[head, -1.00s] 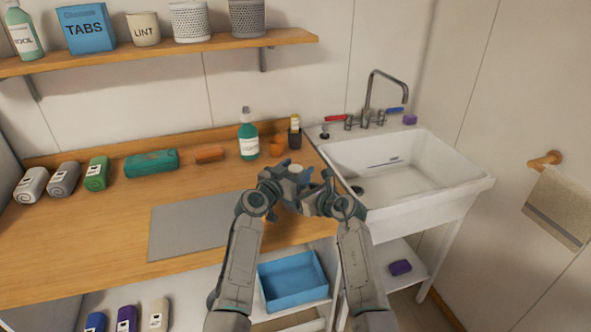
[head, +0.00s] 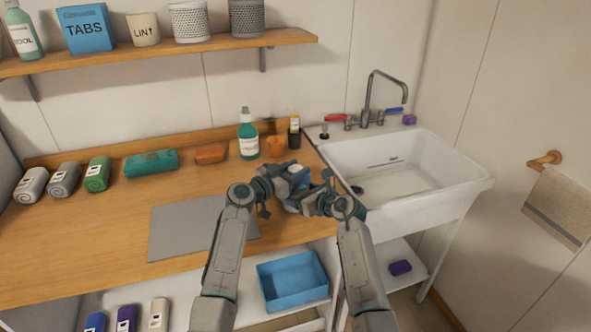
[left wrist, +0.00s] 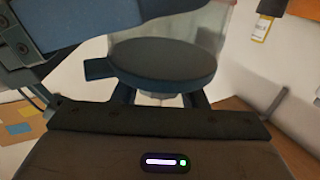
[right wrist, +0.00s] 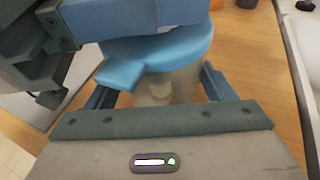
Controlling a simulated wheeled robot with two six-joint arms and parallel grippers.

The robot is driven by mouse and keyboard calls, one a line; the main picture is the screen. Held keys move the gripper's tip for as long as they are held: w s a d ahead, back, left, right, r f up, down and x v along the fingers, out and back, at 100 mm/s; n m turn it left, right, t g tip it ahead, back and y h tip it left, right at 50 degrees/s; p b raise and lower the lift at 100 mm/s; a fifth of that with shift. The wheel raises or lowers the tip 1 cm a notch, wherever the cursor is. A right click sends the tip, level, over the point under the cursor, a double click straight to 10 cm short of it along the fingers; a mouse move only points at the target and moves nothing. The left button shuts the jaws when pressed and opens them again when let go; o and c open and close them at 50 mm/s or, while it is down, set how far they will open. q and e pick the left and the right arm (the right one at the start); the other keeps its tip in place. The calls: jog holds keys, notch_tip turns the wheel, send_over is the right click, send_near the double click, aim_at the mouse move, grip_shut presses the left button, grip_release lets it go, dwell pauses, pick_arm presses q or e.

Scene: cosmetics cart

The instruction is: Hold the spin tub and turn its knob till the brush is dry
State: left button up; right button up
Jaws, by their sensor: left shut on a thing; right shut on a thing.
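The spin tub (head: 299,180) is between my two grippers over the right part of the counter; they hide most of it in the head view. In the right wrist view its blue lid (right wrist: 165,55) sits on a translucent body (right wrist: 168,88) with something pale inside, perhaps the brush. My right gripper (right wrist: 160,92) is shut around that body. The left wrist view is upside down and shows the lid's dark disc (left wrist: 163,60) with a side tab. My left gripper (left wrist: 160,97) is shut at the lid's top, where the knob is mostly hidden.
A green bottle (head: 248,135), an orange cup (head: 276,146) and a dark yellow-labelled bottle (head: 294,132) stand behind. The white sink (head: 440,190) is to the right. A grey mat (head: 185,230) lies left, and a blue bin (head: 293,293) sits below the counter.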

pick_arm(q)
jog(key=m+g+h, duration=0.1)
jog(key=m+g, duration=0.1)
jog(key=m+g+h, duration=0.2)
jog(key=g, duration=0.1)
jog(key=shift+w+a+g+h, duration=0.1)
jog(key=shift+g+h, duration=0.2)
jog(key=shift+f+m+g+h, duration=0.1)
jog(key=shift+m+g+h, duration=0.4)
jog(key=shift+m+g, duration=0.9)
jog(key=shift+g, duration=0.5)
jog(key=o, duration=1)
jog(key=shift+c, duration=0.2)
jog(key=s+a, duration=0.2)
jog(key=a, duration=1)
jog(key=shift+s+d, duration=0.1)
